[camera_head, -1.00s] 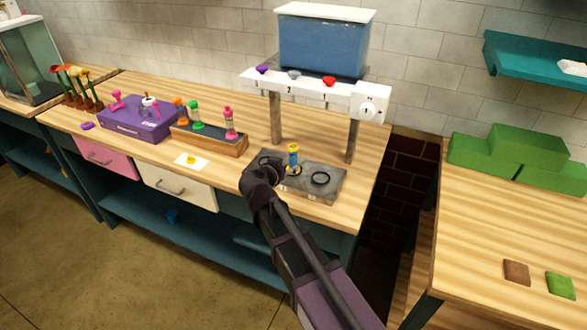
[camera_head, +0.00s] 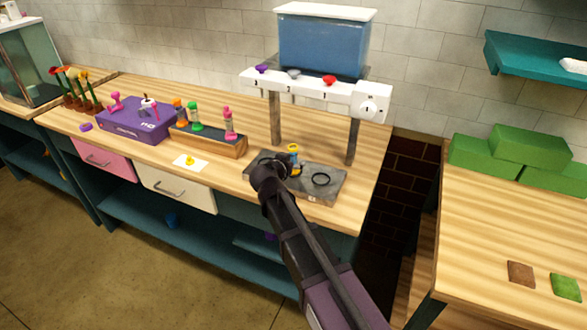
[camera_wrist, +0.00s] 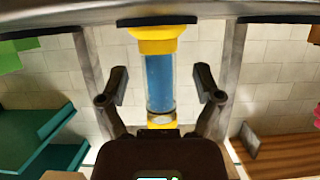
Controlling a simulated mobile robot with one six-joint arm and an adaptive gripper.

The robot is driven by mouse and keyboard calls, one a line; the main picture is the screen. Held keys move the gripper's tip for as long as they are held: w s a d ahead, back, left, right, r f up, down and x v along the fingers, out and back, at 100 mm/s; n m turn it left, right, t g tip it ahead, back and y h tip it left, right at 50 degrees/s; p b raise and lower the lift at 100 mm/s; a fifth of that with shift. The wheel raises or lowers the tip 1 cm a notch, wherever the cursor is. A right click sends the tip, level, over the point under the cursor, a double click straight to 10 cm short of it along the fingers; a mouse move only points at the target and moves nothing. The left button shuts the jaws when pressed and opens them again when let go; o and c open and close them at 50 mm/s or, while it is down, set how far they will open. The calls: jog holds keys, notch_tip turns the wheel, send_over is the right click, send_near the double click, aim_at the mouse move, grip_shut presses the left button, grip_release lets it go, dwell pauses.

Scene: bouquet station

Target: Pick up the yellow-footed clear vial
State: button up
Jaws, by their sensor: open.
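The clear vial (camera_head: 294,149) with yellow ends stands upright on the grey dispenser plate (camera_head: 334,192), under the dispenser. Its lower part is partly hidden behind my gripper (camera_head: 274,170) in the head view. The wrist view seems upside down; there the vial (camera_wrist: 160,82) holds blue contents, and its foot is at the top by a dark ring on the plate. My gripper (camera_wrist: 162,84) is open, with one finger on each side of the vial. A gap shows between each finger and the glass.
The dispenser (camera_head: 318,45) has a blue tank and two posts beside the plate. An empty ring (camera_head: 321,179) lies right on the plate.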

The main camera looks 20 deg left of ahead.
jog(key=shift+w+f, duration=0.2)
jog(key=shift+w, duration=0.25)
grip_shut()
dwell(0.3)
